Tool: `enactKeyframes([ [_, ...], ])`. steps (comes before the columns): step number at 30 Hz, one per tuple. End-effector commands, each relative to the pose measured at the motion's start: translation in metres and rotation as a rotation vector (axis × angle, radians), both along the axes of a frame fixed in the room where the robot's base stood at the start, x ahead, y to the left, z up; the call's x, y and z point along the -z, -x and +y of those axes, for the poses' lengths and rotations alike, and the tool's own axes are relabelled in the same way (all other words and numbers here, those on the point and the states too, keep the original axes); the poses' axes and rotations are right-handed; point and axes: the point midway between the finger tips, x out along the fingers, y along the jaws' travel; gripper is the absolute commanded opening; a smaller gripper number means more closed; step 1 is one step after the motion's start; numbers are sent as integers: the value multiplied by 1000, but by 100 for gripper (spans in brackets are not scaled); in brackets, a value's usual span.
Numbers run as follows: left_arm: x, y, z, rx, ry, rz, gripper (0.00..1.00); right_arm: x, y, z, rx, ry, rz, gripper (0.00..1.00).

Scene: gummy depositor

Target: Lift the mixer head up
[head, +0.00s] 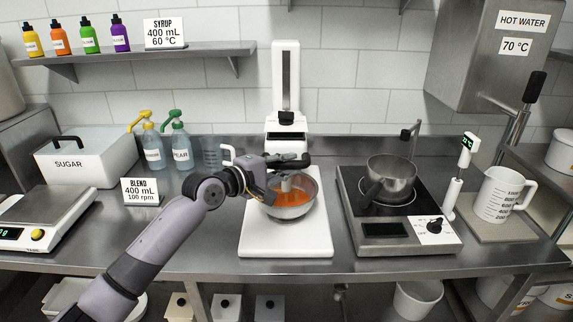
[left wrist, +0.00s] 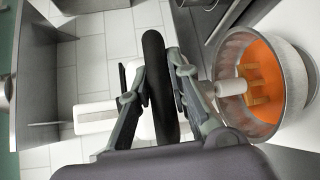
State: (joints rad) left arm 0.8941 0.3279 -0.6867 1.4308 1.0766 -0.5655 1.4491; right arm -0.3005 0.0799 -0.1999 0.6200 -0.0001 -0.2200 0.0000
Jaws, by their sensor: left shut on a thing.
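The white mixer has a tall column (head: 287,62) with a dark slot and a flat base (head: 285,244). Its head (head: 286,146) is low, just above the metal bowl (head: 313,190), and my gripper partly hides it. The bowl holds orange liquid, and a pale beater (left wrist: 254,86) reaches into it in the left wrist view. My left gripper (head: 293,164) is at the head, above the bowl. In the left wrist view its fingers are shut on a black handle bar (left wrist: 155,50) of the mixer. My right gripper is in neither view.
A hotplate (head: 385,230) with a saucepan (head: 391,180) stands right of the mixer, near a measuring jug (head: 497,196). Pump bottles (head: 180,148), a sugar bin (head: 85,165) and a scale (head: 40,215) stand left. A shelf (head: 150,52) hangs above.

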Motion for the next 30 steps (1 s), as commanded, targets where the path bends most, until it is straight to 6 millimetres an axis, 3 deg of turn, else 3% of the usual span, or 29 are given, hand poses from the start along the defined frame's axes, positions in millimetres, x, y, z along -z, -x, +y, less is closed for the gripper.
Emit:
enactKeyframes([
  [17, -1, 0, 0, 0, 1, 1, 0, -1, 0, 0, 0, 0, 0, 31],
  [30, -44, 0, 0, 0, 6, -2, 0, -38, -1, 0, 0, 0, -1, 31],
])
